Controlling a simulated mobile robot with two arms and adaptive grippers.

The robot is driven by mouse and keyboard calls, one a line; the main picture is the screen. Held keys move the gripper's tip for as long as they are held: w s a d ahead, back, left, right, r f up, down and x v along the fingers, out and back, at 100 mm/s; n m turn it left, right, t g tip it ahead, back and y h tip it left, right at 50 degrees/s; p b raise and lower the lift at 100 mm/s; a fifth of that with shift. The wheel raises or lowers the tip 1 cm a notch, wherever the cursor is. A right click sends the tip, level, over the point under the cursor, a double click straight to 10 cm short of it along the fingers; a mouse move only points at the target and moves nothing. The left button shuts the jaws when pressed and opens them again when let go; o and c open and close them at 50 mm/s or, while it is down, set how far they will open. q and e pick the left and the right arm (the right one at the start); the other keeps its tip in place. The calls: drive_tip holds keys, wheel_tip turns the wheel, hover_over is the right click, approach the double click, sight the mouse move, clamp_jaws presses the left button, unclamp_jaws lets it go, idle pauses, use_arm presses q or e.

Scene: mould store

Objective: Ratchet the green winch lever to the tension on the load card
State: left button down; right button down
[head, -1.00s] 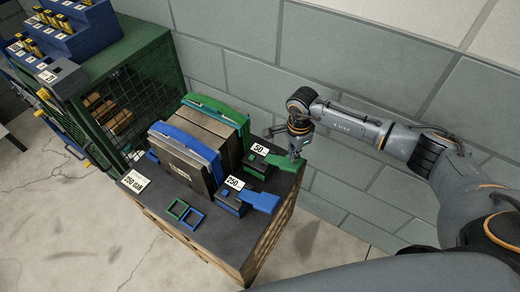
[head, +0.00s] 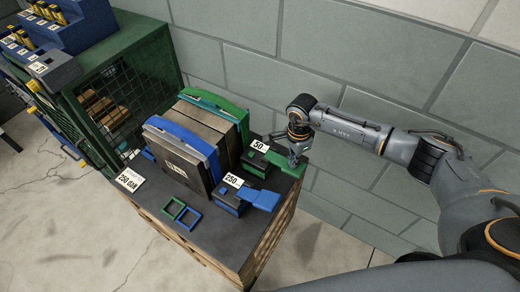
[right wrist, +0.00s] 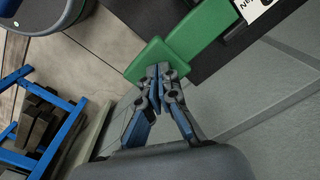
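The green winch (head: 254,163) stands at the right end of the dark table top, its plate reading 50. Its green lever (head: 283,161) sticks out to the right; the lever's broad end (right wrist: 152,62) shows in the right wrist view. My right gripper (head: 294,163) is at that end. In the right wrist view its fingertips (right wrist: 161,76) are close together, overlapping the lever's edge; they look shut with nothing between them, and I cannot tell whether they touch it. The load card (head: 130,179) at the table's left edge reads 250 daN. My left gripper is not in view.
A blue winch (head: 229,203) reading 250, with a blue lever (head: 262,199), stands in front of the green one. Strapped moulds (head: 185,163) fill the table's middle. Green and blue square frames (head: 188,218) lie in front. A green mesh cage (head: 150,50) stands left; a block wall is behind.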

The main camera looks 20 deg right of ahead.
drive_tip(key=shift+f, duration=0.6)
drive_tip(key=shift+a+r+p, duration=0.1)
drive_tip(key=shift+r+p, duration=0.3)
drive_tip(key=shift+r, duration=0.45)
drive_tip(key=shift+r+p, duration=1.35)
drive_tip(key=shift+r, duration=1.05)
drive_tip(key=shift+f, duration=0.15)
wheel_tip(320, 180, down, 6)
drive_tip(key=b, duration=0.6)
drive_tip(key=shift+f, duration=0.15)
drive_tip(key=shift+r+p, duration=0.8)
drive_tip(key=shift+r, duration=0.15)
drive_tip(key=shift+r+p, duration=1.2)
drive_tip(key=shift+r, duration=1.05)
